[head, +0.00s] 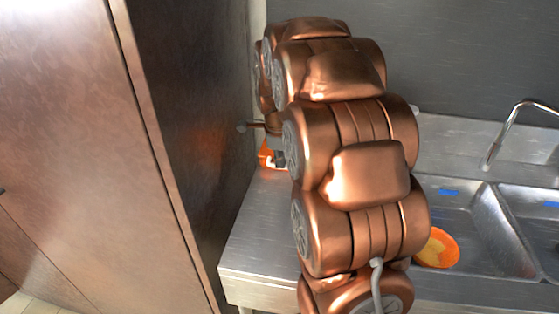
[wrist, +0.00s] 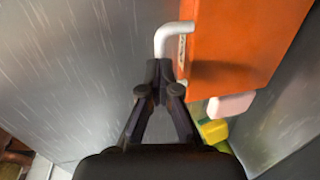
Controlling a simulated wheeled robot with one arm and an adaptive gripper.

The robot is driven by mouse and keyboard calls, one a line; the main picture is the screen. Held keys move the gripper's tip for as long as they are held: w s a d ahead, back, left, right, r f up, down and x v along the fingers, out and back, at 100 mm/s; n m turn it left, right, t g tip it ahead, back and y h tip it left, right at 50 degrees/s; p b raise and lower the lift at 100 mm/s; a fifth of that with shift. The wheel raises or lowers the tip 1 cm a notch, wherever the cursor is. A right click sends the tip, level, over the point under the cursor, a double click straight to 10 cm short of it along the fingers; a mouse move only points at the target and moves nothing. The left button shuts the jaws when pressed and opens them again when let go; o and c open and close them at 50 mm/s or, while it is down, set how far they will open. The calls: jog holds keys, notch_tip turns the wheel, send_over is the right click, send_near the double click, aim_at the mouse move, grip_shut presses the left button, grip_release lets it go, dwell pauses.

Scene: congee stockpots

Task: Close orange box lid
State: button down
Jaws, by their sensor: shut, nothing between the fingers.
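The orange box (head: 265,154) shows only as a small patch at the back of the steel counter in the head view, mostly hidden behind my arm. In the wrist view a flat orange panel (wrist: 245,40) fills the upper right; I cannot tell whether it is the lid or the box body. A white bent bar (wrist: 172,36) sits at its left edge. My gripper (wrist: 166,68) is shut and empty, its tips just below the bar and beside the panel's lower left; contact is unclear.
A pale pink block (wrist: 230,104) and a yellow-green item (wrist: 212,130) lie below the panel. A tall brown cabinet (head: 190,100) stands left of the counter (head: 250,240). A double sink (head: 465,215) with an orange bowl (head: 437,248) and tap (head: 497,135) is right.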

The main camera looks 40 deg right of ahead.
jog(key=b+v, duration=0.1)
jog(key=v, duration=1.3)
jog(key=shift+d+b, duration=0.2)
jog(key=shift+b, duration=0.2)
jog(key=shift+w, duration=0.1)
jog(key=s+a+f+n+g+p, duration=0.1)
jog(key=s+a+f+n, duration=0.3)
jog(key=s+a+n, duration=0.3)
jog(key=s+a+f+n+g+y+p, duration=0.1)
jog(key=s+a+f+n+p, duration=0.1)
jog(key=s+a+f+n, duration=0.2)
jog(key=s+a+f+n+g+p, duration=0.1)
jog(key=s+a+f+n, duration=0.3)
jog(key=s+a+n, duration=0.5)
jog(key=s+n, duration=0.7)
jog(key=shift+a+n+y, duration=0.3)
jog(key=shift+a+y, duration=0.1)
jog(key=shift+s+f, duration=0.1)
